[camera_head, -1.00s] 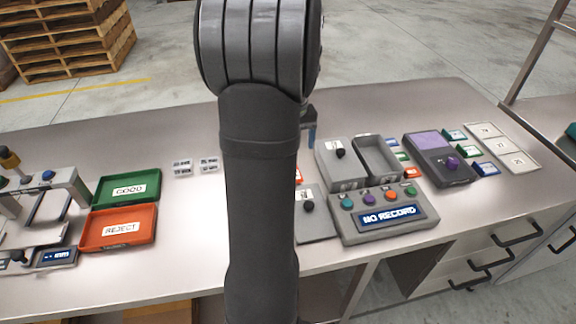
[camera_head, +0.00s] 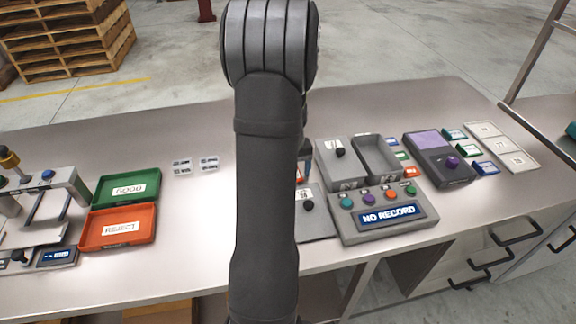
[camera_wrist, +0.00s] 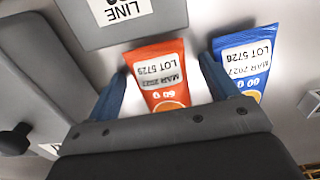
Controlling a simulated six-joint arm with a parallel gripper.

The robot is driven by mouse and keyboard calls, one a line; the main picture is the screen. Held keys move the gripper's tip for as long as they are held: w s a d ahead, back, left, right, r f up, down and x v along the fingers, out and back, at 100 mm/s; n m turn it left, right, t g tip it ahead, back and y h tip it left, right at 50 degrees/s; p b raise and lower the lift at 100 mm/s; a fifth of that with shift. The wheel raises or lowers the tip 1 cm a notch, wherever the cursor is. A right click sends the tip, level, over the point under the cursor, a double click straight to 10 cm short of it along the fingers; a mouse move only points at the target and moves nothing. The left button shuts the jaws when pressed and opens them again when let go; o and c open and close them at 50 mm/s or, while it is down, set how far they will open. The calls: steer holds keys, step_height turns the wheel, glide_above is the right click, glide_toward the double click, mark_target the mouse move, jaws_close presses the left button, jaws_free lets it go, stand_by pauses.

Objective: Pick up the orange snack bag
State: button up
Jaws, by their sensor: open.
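The orange snack bag (camera_wrist: 158,70) lies on the table in the wrist view, printed with a date and LOT 5725. My gripper (camera_wrist: 163,73) is open, with one blue finger on each side of the bag. Whether the fingers touch the bag is unclear. A blue snack bag (camera_wrist: 250,58) lies to the right, just beyond the right finger, which hides part of its edge. In the head view my arm hides most of the gripper and the bags.
A grey LINE-labelled block (camera_wrist: 125,18) stands close beyond the orange bag. A grey device with a black knob (camera_wrist: 15,140) is at the left. In the head view, the NO RECORD console (camera_head: 385,213) is right of my arm; green GOOD (camera_head: 127,186) and orange REJECT (camera_head: 118,228) trays are left.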

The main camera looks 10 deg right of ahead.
steer(key=c, duration=1)
steer(key=shift+c, duration=0.3)
steer(key=shift+r, duration=0.1)
